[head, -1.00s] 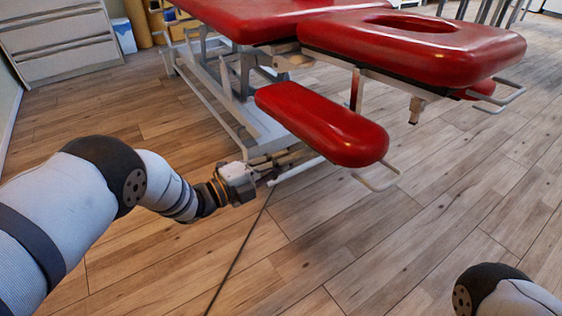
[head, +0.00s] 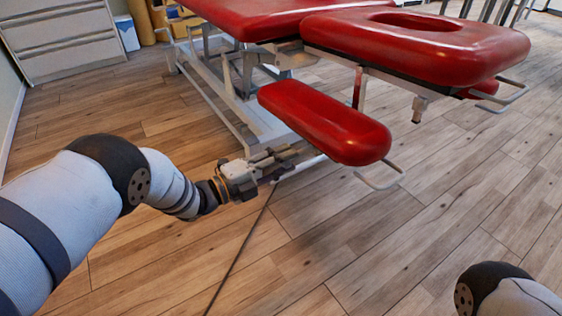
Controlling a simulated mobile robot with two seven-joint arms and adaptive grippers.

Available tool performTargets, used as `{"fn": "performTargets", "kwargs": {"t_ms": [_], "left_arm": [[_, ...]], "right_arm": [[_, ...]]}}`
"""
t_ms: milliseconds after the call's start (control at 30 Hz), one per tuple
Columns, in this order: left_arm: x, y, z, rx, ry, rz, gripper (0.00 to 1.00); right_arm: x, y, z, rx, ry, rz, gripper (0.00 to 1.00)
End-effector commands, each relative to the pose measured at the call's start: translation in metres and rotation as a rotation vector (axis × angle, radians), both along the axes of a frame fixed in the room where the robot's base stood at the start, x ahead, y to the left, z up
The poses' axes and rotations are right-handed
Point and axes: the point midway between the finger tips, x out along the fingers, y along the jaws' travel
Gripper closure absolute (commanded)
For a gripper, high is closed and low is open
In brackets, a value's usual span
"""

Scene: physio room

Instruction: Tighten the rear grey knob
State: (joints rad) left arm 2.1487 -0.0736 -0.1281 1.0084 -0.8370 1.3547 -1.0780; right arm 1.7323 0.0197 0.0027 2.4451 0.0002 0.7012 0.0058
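A red-padded treatment table (head: 255,17) stands across the top. Its headrest (head: 420,45) has a face hole, and a lower red arm pad (head: 325,122) hangs on a white bar (head: 300,169). My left gripper (head: 290,156) is beside and partly under the near-left edge of the arm pad, next to the bar. Its fingers point right, and their gap is too small to make out. I cannot pick out the rear grey knob; the gripper or pad may hide it. A small pale fitting (head: 419,107) hangs below the headrest. My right gripper is out of view.
The table's pale metal base (head: 225,105) stands left of the pad. A bent metal handle (head: 380,178) sticks out at the pad's right end. A dark cable (head: 240,250) lies on the wooden floor. The floor in front is otherwise clear.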

Motion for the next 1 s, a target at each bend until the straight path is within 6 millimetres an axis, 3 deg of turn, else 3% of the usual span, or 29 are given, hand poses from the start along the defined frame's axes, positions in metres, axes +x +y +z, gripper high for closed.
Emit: {"fn": "performTargets", "kwargs": {"t_ms": [133,500,667,1000], "left_arm": [[-0.010,0.015,-0.001,0.001,0.004,0.002,0.69],[-0.066,0.085,0.000,0.001,0.001,0.003,0.69],[-0.074,0.095,0.000,0.001,0.001,0.001,0.69],[-0.074,0.095,0.000,0.000,0.000,0.001,0.69]], "right_arm": [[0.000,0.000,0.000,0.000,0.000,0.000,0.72],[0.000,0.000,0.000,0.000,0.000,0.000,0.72],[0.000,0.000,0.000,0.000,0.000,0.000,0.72],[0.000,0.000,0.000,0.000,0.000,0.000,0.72]]}}
